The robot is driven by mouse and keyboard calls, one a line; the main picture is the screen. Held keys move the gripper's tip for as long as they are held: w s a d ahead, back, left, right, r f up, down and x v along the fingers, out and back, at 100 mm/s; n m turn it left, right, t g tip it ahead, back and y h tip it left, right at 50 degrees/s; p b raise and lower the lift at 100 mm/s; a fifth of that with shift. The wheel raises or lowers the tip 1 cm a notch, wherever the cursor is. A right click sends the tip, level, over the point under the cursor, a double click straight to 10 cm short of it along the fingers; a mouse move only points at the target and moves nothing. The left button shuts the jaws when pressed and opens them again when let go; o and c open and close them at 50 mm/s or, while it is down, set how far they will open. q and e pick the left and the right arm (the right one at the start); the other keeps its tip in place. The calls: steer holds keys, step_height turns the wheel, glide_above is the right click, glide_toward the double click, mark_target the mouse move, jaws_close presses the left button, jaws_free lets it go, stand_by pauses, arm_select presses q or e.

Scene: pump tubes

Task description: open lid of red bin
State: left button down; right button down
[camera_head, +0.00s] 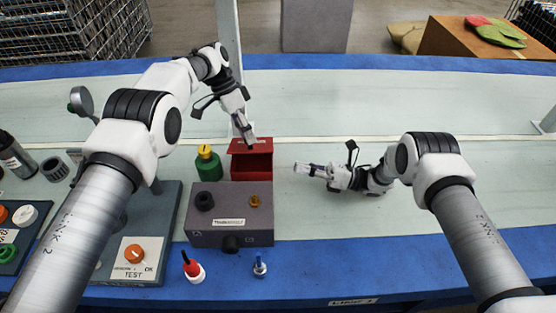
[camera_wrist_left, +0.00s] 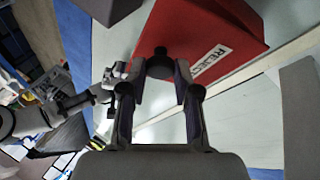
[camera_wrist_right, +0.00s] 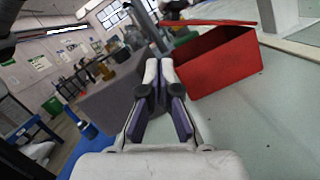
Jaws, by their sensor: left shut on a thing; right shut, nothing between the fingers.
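The red bin (camera_head: 252,166) stands on the conveyor behind the grey box. In the right wrist view the bin (camera_wrist_right: 215,62) shows a gap below the tilted lid (camera_wrist_right: 212,22). My left gripper (camera_head: 247,138) is shut on the lid's dark knob (camera_wrist_left: 160,57); the left wrist view shows the knob between the fingertips and a "REJECT" label (camera_wrist_left: 211,59). My right gripper (camera_head: 300,168) is shut and empty, to the right of the bin, low over the belt.
A grey box (camera_head: 230,212) with ports stands directly in front of the bin. A green bottle with a yellow cap (camera_head: 208,165) is just left of the bin. Red and blue small pieces stand on the blue front edge. The belt right of the bin is clear apart from my right arm.

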mark_target(270, 152)
arm_select(q)
steer(key=shift+d, duration=0.1)
arm_select(e)
steer(key=x, duration=0.9)
steer(key=shift+a, duration=0.3)
steer(key=shift+w+r, duration=0.1)
steer(key=shift+r, duration=0.05)
steer(key=shift+w+r+m, duration=0.4)
steer(key=shift+r+m, duration=0.1)
steer(key=shift+r, duration=0.3)
arm_select(q)
steer(key=shift+s+d+f, duration=0.1)
steer(key=shift+f, duration=0.05)
arm_select(e)
steer(key=shift+w+d+r, duration=0.1)
arm_select(q)
steer(key=c, duration=1)
jaws_free()
arm_select(e)
steer(key=shift+t, duration=0.3)
arm_select(q)
steer(key=shift+o, duration=1)
steer(key=shift+f, duration=0.1)
arm_select(e)
steer(key=shift+d, duration=0.1)
arm_select(q)
steer(key=shift+r, duration=0.2)
